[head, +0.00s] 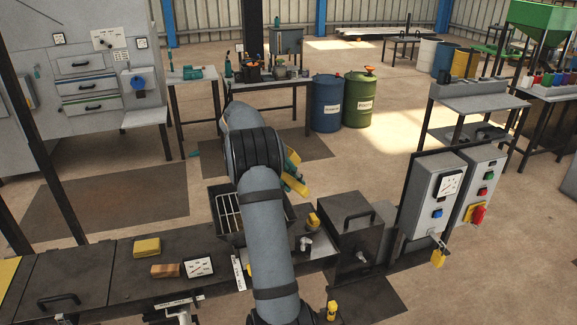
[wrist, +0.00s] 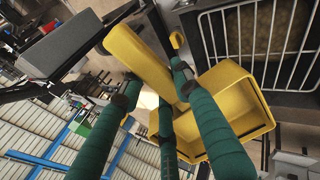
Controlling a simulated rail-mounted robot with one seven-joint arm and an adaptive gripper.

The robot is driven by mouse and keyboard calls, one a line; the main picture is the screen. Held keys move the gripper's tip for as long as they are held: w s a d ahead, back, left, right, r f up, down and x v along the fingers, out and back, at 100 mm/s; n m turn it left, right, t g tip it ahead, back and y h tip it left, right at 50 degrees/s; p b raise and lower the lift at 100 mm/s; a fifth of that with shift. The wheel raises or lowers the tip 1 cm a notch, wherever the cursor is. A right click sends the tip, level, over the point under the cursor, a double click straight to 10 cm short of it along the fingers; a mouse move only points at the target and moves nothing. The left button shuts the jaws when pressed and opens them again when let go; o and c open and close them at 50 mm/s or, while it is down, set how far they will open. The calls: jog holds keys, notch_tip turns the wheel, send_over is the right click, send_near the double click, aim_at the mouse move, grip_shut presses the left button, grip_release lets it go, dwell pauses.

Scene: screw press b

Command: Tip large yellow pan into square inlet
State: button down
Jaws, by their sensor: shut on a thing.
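The large yellow pan (wrist: 232,88) is in the wrist view with its thick yellow handle (wrist: 140,55) running up to the left. My gripper (wrist: 155,88) has green fingers shut on the handle. In the head view the yellow pan (head: 297,184) shows partly behind my arm and looks tilted. My arm and fingers hide part of it, and I cannot tell what it holds. The square inlet with a wire grid (head: 228,213) lies just left of my arm in the bench. Its grid (wrist: 262,32) fills the upper right of the wrist view, beside the pan and apart from it.
A dark box with a handle (head: 350,228) and grey control boxes (head: 440,195) stand right of the inlet. A yellow block (head: 147,247), a brown block (head: 166,270) and a gauge (head: 199,267) are on the left bench. Open floor lies behind the bench.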

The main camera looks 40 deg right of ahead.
jog(key=shift+d+r+y+p, duration=0.2)
jog(key=shift+d+y+p, duration=0.1)
jog(key=shift+p, duration=0.25)
notch_tip(320, 180, down, 2)
jog(key=y+p, duration=0.2)
jog(key=p, duration=0.4)
jog(key=shift+y, duration=0.3)
jog(key=f+y, duration=0.3)
jog(key=shift+d+f, duration=0.1)
jog(key=shift+d, duration=0.2)
jog(key=shift+a+f+y, duration=0.1)
jog(key=shift+a+y, duration=0.15)
jog(key=shift+y, duration=0.05)
jog(key=shift+w+d, duration=0.2)
jog(key=shift+d, duration=0.1)
